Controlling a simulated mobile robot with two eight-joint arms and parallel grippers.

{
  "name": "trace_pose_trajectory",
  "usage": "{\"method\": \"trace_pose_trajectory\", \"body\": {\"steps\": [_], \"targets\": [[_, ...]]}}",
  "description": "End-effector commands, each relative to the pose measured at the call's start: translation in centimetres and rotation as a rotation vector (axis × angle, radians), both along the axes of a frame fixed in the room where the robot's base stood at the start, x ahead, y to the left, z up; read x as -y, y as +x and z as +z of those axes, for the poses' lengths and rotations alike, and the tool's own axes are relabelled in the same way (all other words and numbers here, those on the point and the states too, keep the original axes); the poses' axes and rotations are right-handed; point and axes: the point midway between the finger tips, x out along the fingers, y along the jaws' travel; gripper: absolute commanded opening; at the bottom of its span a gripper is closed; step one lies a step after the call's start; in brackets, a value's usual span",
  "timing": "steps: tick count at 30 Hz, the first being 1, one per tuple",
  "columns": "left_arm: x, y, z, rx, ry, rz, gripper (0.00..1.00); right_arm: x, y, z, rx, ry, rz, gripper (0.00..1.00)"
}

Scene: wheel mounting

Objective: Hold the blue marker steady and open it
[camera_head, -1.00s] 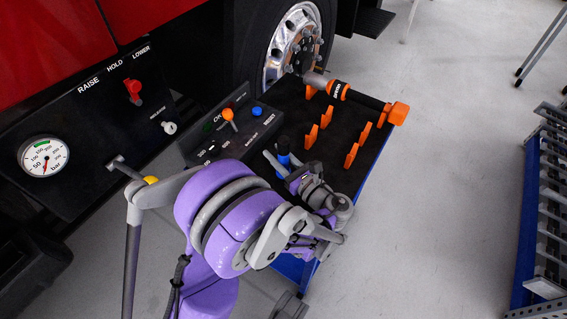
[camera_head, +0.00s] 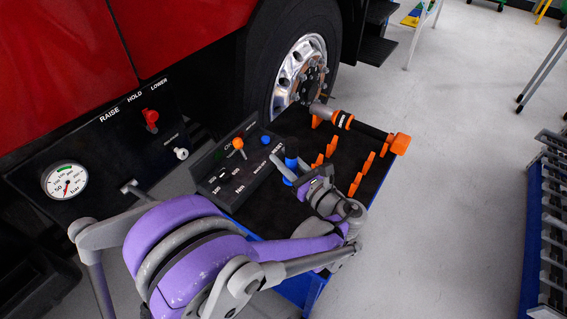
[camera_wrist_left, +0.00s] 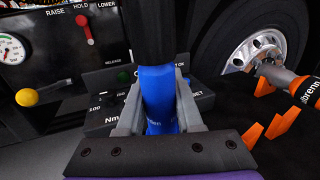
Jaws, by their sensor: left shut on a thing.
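The blue marker (camera_head: 291,164) stands roughly upright at the left side of the black tool tray, with a dark upper end. My left gripper (camera_head: 293,181) is shut on it. In the left wrist view the blue marker (camera_wrist_left: 158,90) rises between the two grey fingers of my left gripper (camera_wrist_left: 158,118), which press on it from both sides. Its lower end is hidden behind the gripper. My right gripper does not show in either view.
A black control box (camera_head: 232,172) stands left of the marker. Orange holders (camera_head: 355,184) and a torque wrench (camera_head: 362,126) are on the tray (camera_head: 335,189) to the right. A truck wheel (camera_head: 300,72) is behind. A gauge panel (camera_head: 110,150) is at left.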

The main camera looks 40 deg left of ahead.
Motion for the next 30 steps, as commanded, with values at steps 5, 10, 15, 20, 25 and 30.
{"method": "trace_pose_trajectory", "body": {"steps": [5, 10, 15, 20, 25, 30], "targets": [[0.00, 0.01, -0.05, 0.000, 0.000, 0.000, 0.00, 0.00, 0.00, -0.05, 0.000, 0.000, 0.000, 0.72], [0.00, 0.01, -0.06, 0.000, 0.000, 0.000, 0.04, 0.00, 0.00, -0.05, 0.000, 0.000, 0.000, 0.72], [0.00, 0.01, -0.06, 0.000, 0.000, 0.000, 0.00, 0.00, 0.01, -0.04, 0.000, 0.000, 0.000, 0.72], [0.00, 0.01, -0.06, 0.000, 0.000, 0.000, 0.00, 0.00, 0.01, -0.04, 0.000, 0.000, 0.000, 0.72], [0.00, 0.01, -0.06, 0.000, 0.000, 0.000, 0.00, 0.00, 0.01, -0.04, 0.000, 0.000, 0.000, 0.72], [0.00, 0.01, -0.06, 0.000, 0.000, 0.000, 0.00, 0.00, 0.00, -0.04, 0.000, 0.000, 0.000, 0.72]]}}
